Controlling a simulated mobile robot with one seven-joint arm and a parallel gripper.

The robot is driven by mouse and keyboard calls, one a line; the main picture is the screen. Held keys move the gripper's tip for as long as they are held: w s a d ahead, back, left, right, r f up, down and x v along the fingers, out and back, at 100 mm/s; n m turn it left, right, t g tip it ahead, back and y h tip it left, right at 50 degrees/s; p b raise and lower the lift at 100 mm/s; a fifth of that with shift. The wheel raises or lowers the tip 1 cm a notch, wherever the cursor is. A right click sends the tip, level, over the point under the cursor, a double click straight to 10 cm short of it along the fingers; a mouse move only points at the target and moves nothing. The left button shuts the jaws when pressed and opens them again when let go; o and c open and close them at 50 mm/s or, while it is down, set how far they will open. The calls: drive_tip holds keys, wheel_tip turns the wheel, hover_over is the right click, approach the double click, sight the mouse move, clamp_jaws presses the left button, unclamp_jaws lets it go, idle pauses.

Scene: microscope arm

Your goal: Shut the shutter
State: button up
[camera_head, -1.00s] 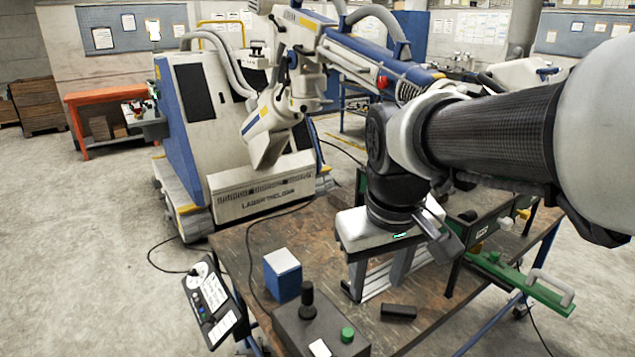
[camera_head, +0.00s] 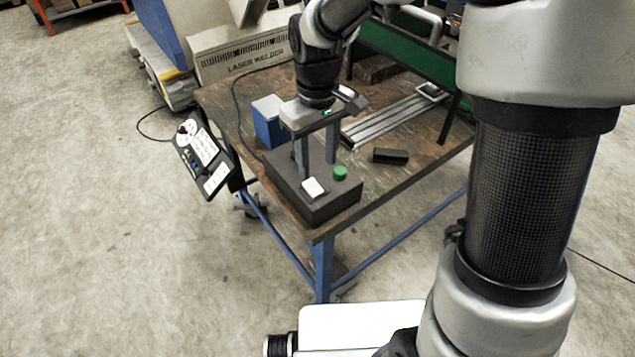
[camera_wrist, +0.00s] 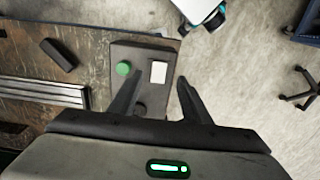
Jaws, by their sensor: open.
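A dark control box (camera_head: 335,208) sits at the near corner of the workbench, with a green button (camera_head: 340,173) and a white plate (camera_head: 313,188) on top. The box (camera_wrist: 128,54), button (camera_wrist: 123,69) and white plate (camera_wrist: 158,72) also show in the wrist view. A black knob (camera_wrist: 139,108) on the box shows between the fingers there; in the head view it is hidden. My gripper (camera_head: 316,168) is open, pointing down over the back part of the box, with nothing held. Whether the fingers touch the box or knob I cannot tell. No part is clearly recognisable as a shutter.
A blue box (camera_head: 268,128) stands left of my gripper, and a black block (camera_head: 390,156) lies to the right. A metal rail frame (camera_head: 400,115) lies behind. A tilted control panel (camera_head: 206,160) hangs at the bench's (camera_head: 430,138) left edge. Floor in front is clear.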

sight(318, 192)
wheel_tip(318, 192, down, 8)
drive_tip(key=shift+f+b, duration=0.2)
drive_tip(key=shift+b, duration=0.35)
